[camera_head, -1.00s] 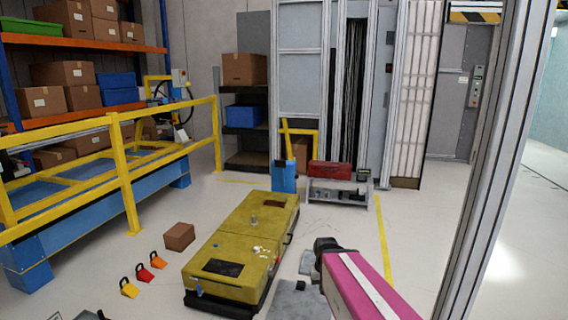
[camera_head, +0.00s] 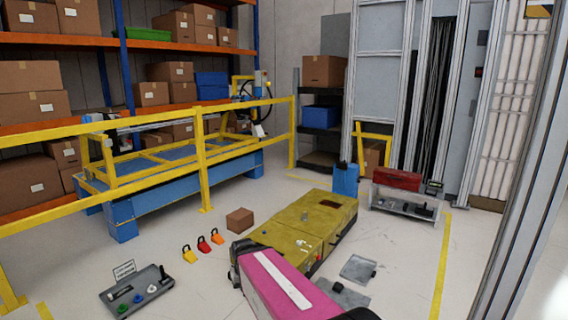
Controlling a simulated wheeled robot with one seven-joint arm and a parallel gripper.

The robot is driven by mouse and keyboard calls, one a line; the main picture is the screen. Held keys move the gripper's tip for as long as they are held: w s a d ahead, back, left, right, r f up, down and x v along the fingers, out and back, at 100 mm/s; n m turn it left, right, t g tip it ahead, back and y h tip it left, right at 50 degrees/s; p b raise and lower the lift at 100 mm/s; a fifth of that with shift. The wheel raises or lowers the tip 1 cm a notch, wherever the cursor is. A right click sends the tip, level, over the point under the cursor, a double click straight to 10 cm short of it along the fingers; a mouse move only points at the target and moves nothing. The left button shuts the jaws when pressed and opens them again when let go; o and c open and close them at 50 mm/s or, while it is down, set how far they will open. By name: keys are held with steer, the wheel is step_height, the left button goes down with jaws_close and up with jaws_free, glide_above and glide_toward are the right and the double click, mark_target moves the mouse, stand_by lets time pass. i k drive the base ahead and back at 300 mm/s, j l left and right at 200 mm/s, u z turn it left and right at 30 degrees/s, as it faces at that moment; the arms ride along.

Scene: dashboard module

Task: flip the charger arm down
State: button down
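I cannot tell for certain which part is the charger arm. A grey panel (camera_head: 137,290) with coloured knobs, small black parts and an upright white sign lies on the floor at the lower left. A flat grey plate (camera_head: 358,268) with a small dark part at its edge lies right of the yellow cart. My pink arm link (camera_head: 280,285), with a dark joint at its upper left end, crosses the bottom middle and covers the near part of the cart. I cannot make out my gripper's fingers.
A low yellow cart (camera_head: 322,215) stands in the middle. A yellow railing (camera_head: 203,160) runs along the left. A metal post (camera_head: 525,180) stands close on the right. A red toolbox (camera_head: 397,179) sits on a grey bench.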

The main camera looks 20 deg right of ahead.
mark_target(343, 165)
steer(key=u, duration=5.95)
steer(key=i+u, duration=0.1)
steer(key=u, duration=0.2)
steer(key=i+u, duration=0.3)
steer(key=i, duration=0.2)
steer(key=i+l+u, duration=0.3)
steer(key=i, duration=0.15)
steer(key=i+l+u, duration=0.3)
steer(key=i, duration=0.2)
steer(key=i+j+u, duration=0.2)
steer(key=i+u, duration=1.05)
steer(key=i+l+u, duration=0.25)
steer(key=u, duration=0.15)
steer(key=i+j+u, duration=0.25)
steer(key=i+u, duration=0.15)
steer(key=i+j+u, duration=0.1)
steer(key=i+u, duration=0.65)
steer(key=i+l+u, duration=0.25)
steer(key=i+u, duration=0.15)
steer(key=i, duration=0.15)
steer(key=i+u, duration=0.3)
steer(key=i, duration=0.65)
steer(key=i+l+u, duration=0.25)
steer(key=i, duration=0.65)
steer(key=j, duration=0.1)
